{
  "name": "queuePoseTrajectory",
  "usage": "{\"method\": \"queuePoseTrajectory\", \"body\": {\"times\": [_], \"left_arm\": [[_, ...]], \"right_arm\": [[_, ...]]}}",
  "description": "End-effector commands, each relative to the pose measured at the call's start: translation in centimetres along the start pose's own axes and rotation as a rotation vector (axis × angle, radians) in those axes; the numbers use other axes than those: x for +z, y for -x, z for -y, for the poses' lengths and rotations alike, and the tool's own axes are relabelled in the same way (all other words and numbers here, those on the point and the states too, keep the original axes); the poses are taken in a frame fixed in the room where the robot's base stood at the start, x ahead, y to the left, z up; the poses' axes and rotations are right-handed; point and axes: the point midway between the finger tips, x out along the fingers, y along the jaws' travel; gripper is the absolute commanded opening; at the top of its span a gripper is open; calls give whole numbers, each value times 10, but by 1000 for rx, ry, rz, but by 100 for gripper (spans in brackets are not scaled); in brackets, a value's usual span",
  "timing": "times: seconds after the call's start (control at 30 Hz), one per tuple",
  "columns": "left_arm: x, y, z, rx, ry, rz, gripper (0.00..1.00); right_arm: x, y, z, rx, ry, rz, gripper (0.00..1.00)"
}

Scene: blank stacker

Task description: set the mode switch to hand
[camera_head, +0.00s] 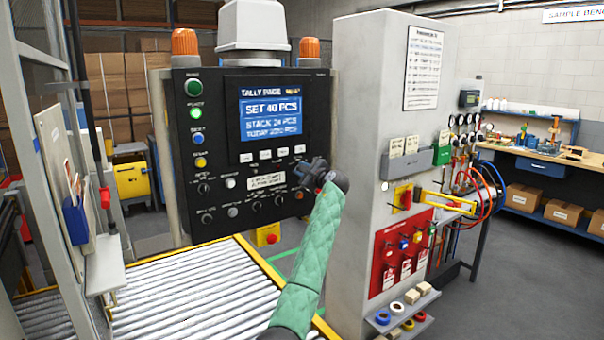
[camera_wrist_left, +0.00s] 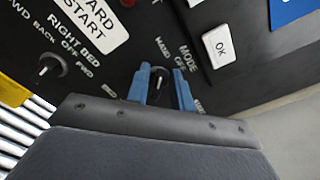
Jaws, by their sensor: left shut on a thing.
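The mode switch (camera_wrist_left: 159,82) is a small black knob on the dark panel, next to the printed word MODE in the left wrist view. A light mark shows on the knob. The small position words around it are too blurred to tell surely which one it points at. My left gripper (camera_wrist_left: 160,88) has its two blue fingers on either side of the knob and is shut on it. In the head view the left gripper (camera_head: 312,174) is at the lower right of the control panel (camera_head: 215,165) and hides the switch. My right gripper is not in view.
A white OK button (camera_wrist_left: 219,45) and another black knob (camera_wrist_left: 52,67) are near the fingers. A lit screen (camera_head: 270,113) is above on the panel. A grey cabinet (camera_head: 370,120) stands close on the right. A roller conveyor (camera_head: 190,290) lies below.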

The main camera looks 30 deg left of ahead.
Motion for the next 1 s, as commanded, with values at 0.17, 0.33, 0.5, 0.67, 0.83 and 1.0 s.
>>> {"method": "queuePoseTrajectory", "body": {"times": [0.17,0.33,0.5,0.67,0.83,1.0], "left_arm": [[0,0,0,0,11,0,0],[0,0,0,0,11,0,0],[0,0,0,0,11,0,29],[0,0,0,0,11,0,32],[0,1,0,0,11,0,32],[-2,12,-2,-1,11,-1,32]], "right_arm": [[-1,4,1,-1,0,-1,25],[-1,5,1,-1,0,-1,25],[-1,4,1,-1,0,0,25],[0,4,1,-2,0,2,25],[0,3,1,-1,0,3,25],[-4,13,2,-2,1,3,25]]}}
